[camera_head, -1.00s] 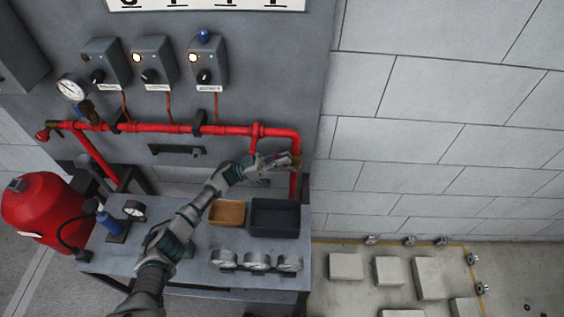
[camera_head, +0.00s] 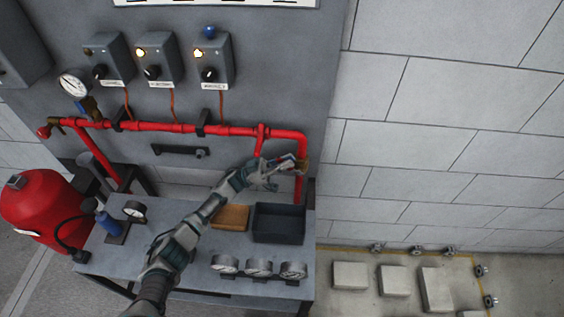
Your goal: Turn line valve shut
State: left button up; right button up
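The red pipe (camera_head: 228,130) runs along the wall panel and bends down at its right end. A small brass-coloured valve body (camera_head: 303,166) sits on that right vertical leg, with a small reddish lever (camera_head: 286,160) pointing left from it. My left gripper (camera_head: 274,177) is just left of the leg, by the lever. Its fingers look spread and partly cover the lever area. I see nothing held, and cannot tell whether a finger touches the lever. My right gripper is not in view.
Below the gripper, a bench (camera_head: 190,255) carries a brown tray (camera_head: 231,217), a dark bin (camera_head: 279,222) and several gauges (camera_head: 259,267). A red tank (camera_head: 45,208) stands left. Control boxes (camera_head: 160,60) hang above the pipe. Concrete blocks (camera_head: 393,281) lie right.

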pick_arm(q)
jog(key=o, duration=0.3)
jog(key=shift+r, duration=0.15)
jog(key=shift+o, duration=0.2)
jog(key=shift+w+d, duration=0.1)
jog(key=shift+d, duration=0.1)
jog(key=v, duration=0.7)
jog(key=shift+a+f, duration=0.2)
jog(key=shift+f, duration=0.15)
